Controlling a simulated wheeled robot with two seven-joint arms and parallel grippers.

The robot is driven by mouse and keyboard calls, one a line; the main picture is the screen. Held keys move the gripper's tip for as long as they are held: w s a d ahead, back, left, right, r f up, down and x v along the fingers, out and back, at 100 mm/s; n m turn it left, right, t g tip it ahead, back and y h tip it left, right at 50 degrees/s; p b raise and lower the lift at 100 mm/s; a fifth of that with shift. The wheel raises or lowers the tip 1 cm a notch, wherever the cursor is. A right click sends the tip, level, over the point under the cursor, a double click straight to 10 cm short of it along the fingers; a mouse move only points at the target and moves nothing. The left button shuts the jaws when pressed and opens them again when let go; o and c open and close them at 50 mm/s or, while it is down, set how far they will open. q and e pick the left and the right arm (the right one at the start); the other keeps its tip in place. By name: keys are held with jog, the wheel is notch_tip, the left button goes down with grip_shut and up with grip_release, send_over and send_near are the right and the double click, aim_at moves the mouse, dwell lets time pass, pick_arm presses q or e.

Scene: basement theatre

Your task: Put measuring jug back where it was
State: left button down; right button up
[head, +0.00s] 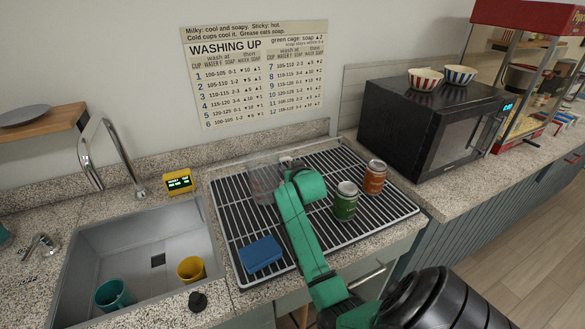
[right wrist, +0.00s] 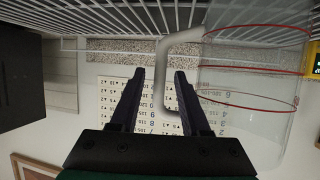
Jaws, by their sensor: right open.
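The measuring jug (head: 261,180) is clear with red lines. In the right wrist view, which is upside down, the jug's clear body (right wrist: 250,105) fills the right side. Its grey handle (right wrist: 160,75) lies between the two fingers of my right gripper (right wrist: 157,85). The fingers are open, with a gap on either side of the handle. In the head view the right gripper (head: 286,161) is mostly hidden by its own arm. My left gripper is out of view.
The sink (head: 130,250) holds a teal cup (head: 113,295) and a yellow cup (head: 190,269). A yellow timer (head: 179,182) stands behind it. A microwave (head: 425,130) stands right.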

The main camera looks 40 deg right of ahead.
jog(key=b+v, duration=0.1)
jog(key=v, duration=1.1)
jog(key=shift+b, duration=0.3)
jog(key=shift+r, duration=0.1)
